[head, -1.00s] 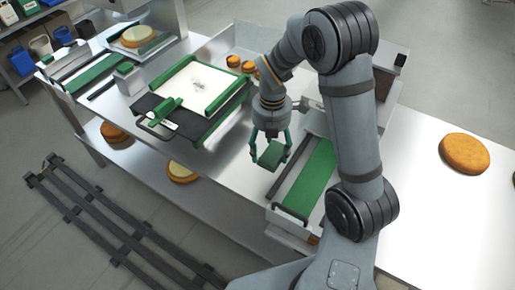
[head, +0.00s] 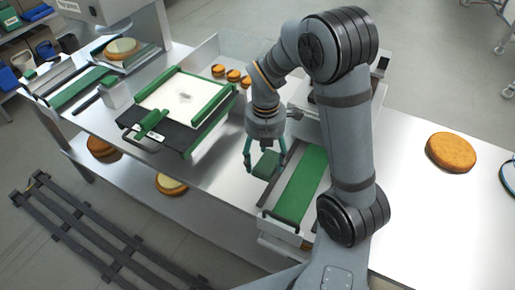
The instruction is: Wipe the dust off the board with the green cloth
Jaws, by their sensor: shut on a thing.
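The white board (head: 170,97) lies in a green-edged frame on the steel table, left of the arm. A grey dust smudge (head: 185,96) shows near its middle. My gripper (head: 265,162) is to the right of the board, above the table beside a green strip. It is shut on the green cloth (head: 266,164), a small green block-like piece between the fingers. The cloth is apart from the board.
A green conveyor strip (head: 301,186) lies just right of my gripper. Several small round cakes (head: 232,75) sit behind the board. A large round cake (head: 451,152) lies on the clear right part of the table. A dark tray edge (head: 168,139) borders the board's front.

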